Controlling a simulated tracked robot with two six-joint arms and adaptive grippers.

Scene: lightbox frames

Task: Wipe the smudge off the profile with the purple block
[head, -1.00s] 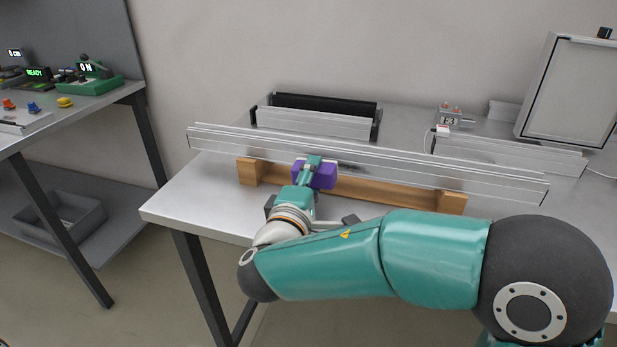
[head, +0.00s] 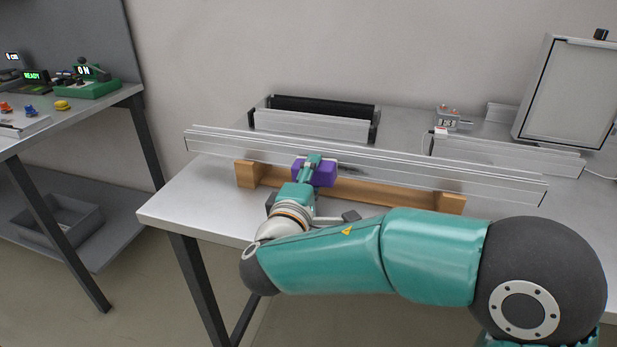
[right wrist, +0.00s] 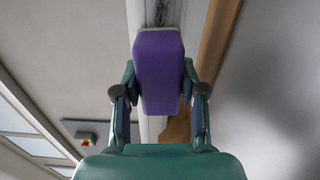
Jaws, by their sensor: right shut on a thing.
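The long silver profile (head: 430,172) lies across wooden supports on the table. My right gripper (head: 314,165) is shut on the purple block (head: 325,176) and holds it at the near side of the profile, left of its middle. In the right wrist view, the purple block (right wrist: 160,70) sits between the two fingers of my right gripper (right wrist: 158,82) and overlaps the profile. A dark streaky smudge (right wrist: 160,12) shows on the profile just beyond the block. Whether the block touches the surface is hard to tell. My left gripper is not in view.
A wooden rest (head: 380,193) runs under the profile. A side table (head: 60,128) with controls is at left. The table's left end is clear.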

